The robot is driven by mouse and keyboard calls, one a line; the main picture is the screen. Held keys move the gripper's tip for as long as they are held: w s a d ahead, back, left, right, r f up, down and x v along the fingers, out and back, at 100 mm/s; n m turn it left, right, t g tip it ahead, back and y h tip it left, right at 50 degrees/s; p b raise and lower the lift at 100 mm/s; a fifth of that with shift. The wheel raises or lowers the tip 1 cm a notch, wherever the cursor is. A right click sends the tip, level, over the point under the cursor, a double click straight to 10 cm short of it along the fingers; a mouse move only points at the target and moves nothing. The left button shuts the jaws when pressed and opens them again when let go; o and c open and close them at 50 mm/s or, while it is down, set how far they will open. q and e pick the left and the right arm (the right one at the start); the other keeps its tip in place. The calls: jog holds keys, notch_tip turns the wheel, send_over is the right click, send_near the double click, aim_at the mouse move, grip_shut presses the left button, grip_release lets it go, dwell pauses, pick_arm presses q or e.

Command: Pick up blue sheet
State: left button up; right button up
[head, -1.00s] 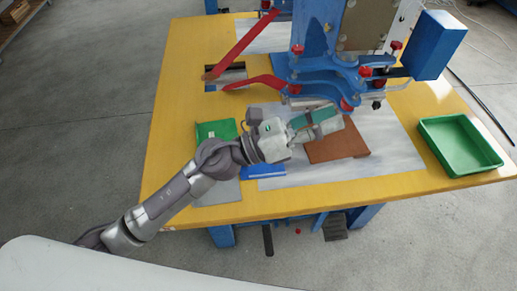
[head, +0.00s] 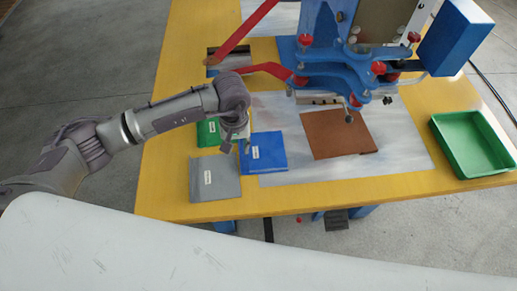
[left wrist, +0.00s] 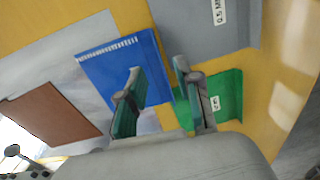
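The blue sheet (head: 264,153) with a white label lies flat on the table, partly on the pale mat. In the left wrist view it (left wrist: 107,66) is partly covered by one finger. My left gripper (head: 236,143) points down near the blue sheet's left edge, beside the green sheet. In the left wrist view my left gripper (left wrist: 158,92) has its two fingers apart with nothing between them. One finger overlaps the blue sheet and the other the green sheet; the height above them is hard to tell. My right gripper is out of view.
A grey sheet (head: 214,178) lies in front of the green sheet (head: 207,131). A brown sheet (head: 337,133) lies on the pale mat (head: 408,160) under the blue press (head: 340,72). A green tray (head: 436,137) stands at the right. Red levers (head: 265,69) reach over the back left.

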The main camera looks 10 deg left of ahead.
aim_at(240, 161)
pick_arm(q)
notch_tip(240, 161, down, 2)
jog(key=shift+f, duration=0.1)
notch_tip(240, 161, down, 5)
jog(key=shift+w+r+p, duration=0.1)
jog(key=shift+r+p, duration=0.05)
jog(key=shift+p, duration=0.85)
jog(key=shift+f, duration=0.45)
jog(key=shift+c, duration=0.2)
grip_shut()
